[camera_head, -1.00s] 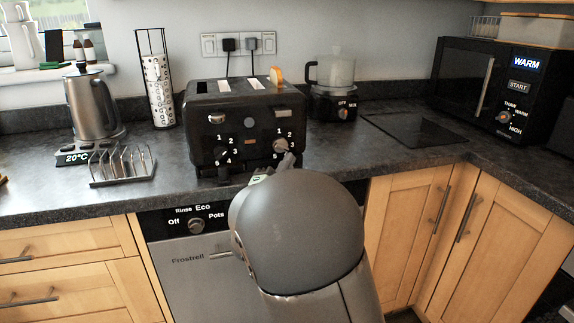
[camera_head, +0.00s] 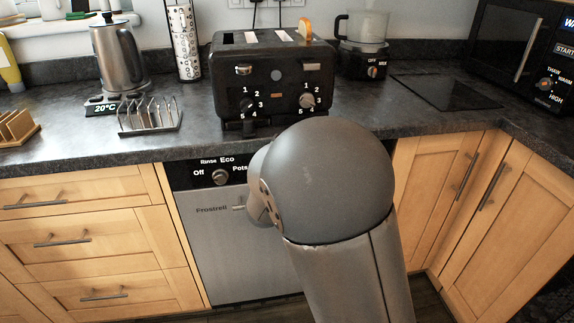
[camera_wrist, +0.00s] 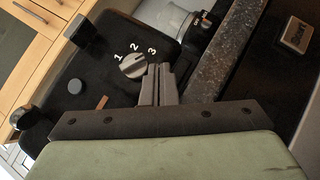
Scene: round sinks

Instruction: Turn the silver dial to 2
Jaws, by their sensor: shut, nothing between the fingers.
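The silver dial (camera_head: 306,101) is on the right of the black toaster's front (camera_head: 274,92), with white numbers around it. In the wrist view the silver dial (camera_wrist: 133,66) has 1, 2 and 3 visible along its upper side. A raised ridge crosses its face, but I cannot tell for sure which number it points to. My gripper (camera_wrist: 158,85) is shut and empty, its fingertips close beside the dial's lower right edge. I cannot tell whether they touch it. The fingers hide part of the dial's surround. In the head view my arm hides the gripper.
A second, black dial (camera_head: 247,105) is on the toaster's left. A toast rack (camera_head: 150,116) and kettle (camera_head: 118,55) stand left of the toaster, and a blender (camera_head: 362,45) behind its right side. A dishwasher (camera_head: 225,240) is under the counter edge.

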